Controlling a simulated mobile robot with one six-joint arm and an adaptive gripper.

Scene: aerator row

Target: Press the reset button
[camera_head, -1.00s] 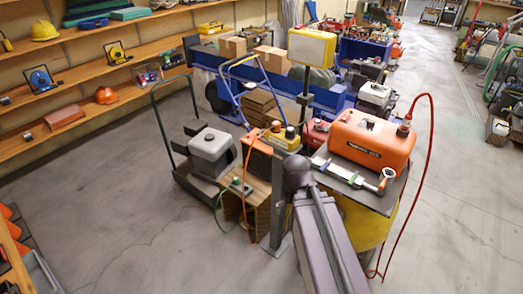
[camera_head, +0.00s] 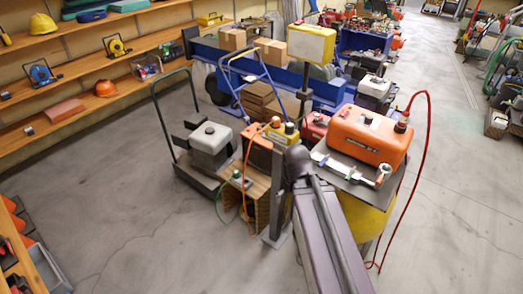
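A yellow control box (camera_head: 281,134) sits on top of a grey post, just behind the upper end of my arm. Two small knobs show on its top: an orange-red one (camera_head: 276,121) and a dark one (camera_head: 289,127). They are too small for me to read any label, so I cannot tell which is the reset button. My grey-purple arm reaches up from the bottom of the picture, and its dark joint covers the area just below and right of the box. My gripper does not show.
Right of my arm, an orange tank (camera_head: 368,137) with a red hose (camera_head: 428,150) stands on a yellow drum (camera_head: 366,215). A grey motor-like unit (camera_head: 211,145) sits on a cart at left. A yellow panel (camera_head: 311,43) stands behind.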

